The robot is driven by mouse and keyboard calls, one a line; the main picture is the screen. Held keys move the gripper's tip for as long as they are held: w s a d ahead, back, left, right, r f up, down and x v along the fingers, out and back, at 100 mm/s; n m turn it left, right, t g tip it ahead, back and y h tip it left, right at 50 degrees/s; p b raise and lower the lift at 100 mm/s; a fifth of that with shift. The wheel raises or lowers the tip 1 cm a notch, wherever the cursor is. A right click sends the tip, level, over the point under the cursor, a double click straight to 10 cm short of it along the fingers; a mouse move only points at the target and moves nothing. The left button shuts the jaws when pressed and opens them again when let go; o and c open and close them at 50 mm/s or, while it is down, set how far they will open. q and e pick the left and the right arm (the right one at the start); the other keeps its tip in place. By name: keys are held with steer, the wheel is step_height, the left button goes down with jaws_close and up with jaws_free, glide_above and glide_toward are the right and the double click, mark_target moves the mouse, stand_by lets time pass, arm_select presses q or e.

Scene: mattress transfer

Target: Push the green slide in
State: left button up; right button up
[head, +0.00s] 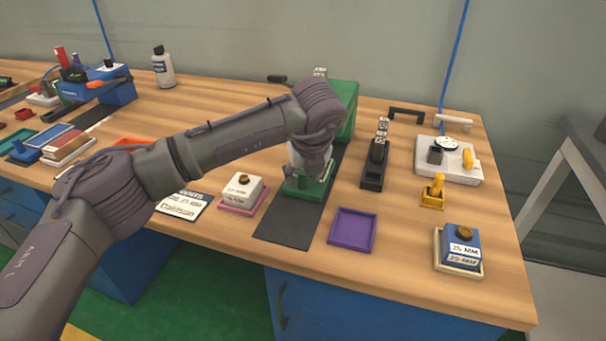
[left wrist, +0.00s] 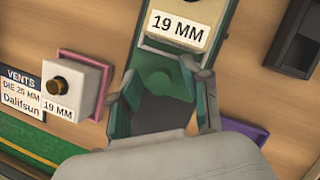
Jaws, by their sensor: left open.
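The green press (head: 347,108) stands on the table, partly hidden behind my left arm. Its green slide (head: 298,191) sticks out at the front, low over the dark mat. My left gripper (left wrist: 166,84) is open, pointing down, with one finger on each side of the tab. Whether the fingers touch it I cannot tell. In the head view this gripper (head: 310,175) is right at the slide, partly hidden by my wrist. My right gripper is not in view.
A dark mat (head: 288,228) lies in front of the press. A white block on a pink tray (head: 233,207) is to its left, an empty purple tray (head: 352,231) to its right. A black tool (head: 375,165) and a blue 25 MM block (head: 462,240) stand further right.

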arm_select(q)
steer(key=shift+f, duration=0.15)
jaws_close()
stand_by(0.4)
